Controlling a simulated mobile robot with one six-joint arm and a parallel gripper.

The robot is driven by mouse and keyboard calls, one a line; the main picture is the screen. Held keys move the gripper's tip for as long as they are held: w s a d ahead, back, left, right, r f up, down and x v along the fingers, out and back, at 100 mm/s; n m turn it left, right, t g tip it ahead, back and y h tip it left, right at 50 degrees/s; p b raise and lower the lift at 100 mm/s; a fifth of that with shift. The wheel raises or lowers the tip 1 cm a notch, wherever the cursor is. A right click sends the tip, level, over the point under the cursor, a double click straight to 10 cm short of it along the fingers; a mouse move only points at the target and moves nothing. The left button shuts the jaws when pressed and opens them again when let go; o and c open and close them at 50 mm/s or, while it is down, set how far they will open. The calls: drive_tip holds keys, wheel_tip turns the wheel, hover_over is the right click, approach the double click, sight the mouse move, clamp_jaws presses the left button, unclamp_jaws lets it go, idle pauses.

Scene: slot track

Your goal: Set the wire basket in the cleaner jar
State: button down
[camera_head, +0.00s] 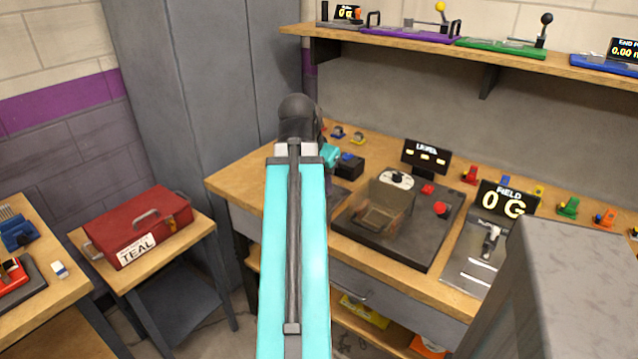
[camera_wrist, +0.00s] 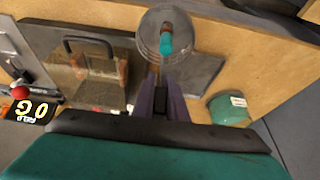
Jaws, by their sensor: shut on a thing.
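My gripper (camera_wrist: 163,82) shows in the wrist view with its purple fingers close together. Just ahead of the fingertips is a round, see-through, pale-rimmed thing (camera_wrist: 144,38) with a teal and red-brown piece at its middle. I take it as the wire basket, though its wires are not clear. A short green round container (camera_wrist: 228,108) with a white label, likely the cleaner jar, stands on the bench right of the fingers, apart from the see-through thing. In the head view my teal arm hides the gripper and the basket.
A dark board (camera_head: 415,240) with a clear-sided box (camera_head: 383,207) and a red knob (camera_head: 440,208) is on the bench beside my arm. A black block (camera_head: 347,168) stands behind it. A red toolbox (camera_head: 140,228) sits on a side table. A tall grey cabinet (camera_head: 195,90) stands behind.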

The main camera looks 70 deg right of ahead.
drive_tip(key=w+a+f+n+t, duration=0.1)
drive_tip(key=w+a+n, duration=0.2)
drive_tip(key=w+a, duration=0.55)
drive_tip(key=w+a+n+t+y, duration=0.15)
drive_tip(key=w+a+n, duration=0.25)
drive_tip(key=w, duration=1)
drive_tip(key=w+a+f+n+t+h, duration=0.1)
drive_tip(key=w+a+n, duration=0.2)
drive_tip(key=w+a, duration=0.55)
drive_tip(key=w+a+n+y, duration=0.1)
drive_tip(key=w+a+n, duration=0.2)
drive_tip(key=w+a, duration=0.3)
drive_tip(key=w+a+f+n+t+y, duration=0.1)
drive_tip(key=w+a+n, duration=0.3)
drive_tip(key=a, duration=1.2)
drive_tip(key=w+a+f+n+t+y, duration=0.1)
drive_tip(key=w+a+n+y, duration=0.1)
drive_tip(key=w+a, duration=0.6)
drive_tip(key=a+n, duration=0.1)
drive_tip(key=a, duration=0.1)
drive_tip(key=shift+a+f+n, duration=0.15)
drive_tip(key=shift+a+n, duration=0.15)
drive_tip(key=shift+a, duration=0.1)
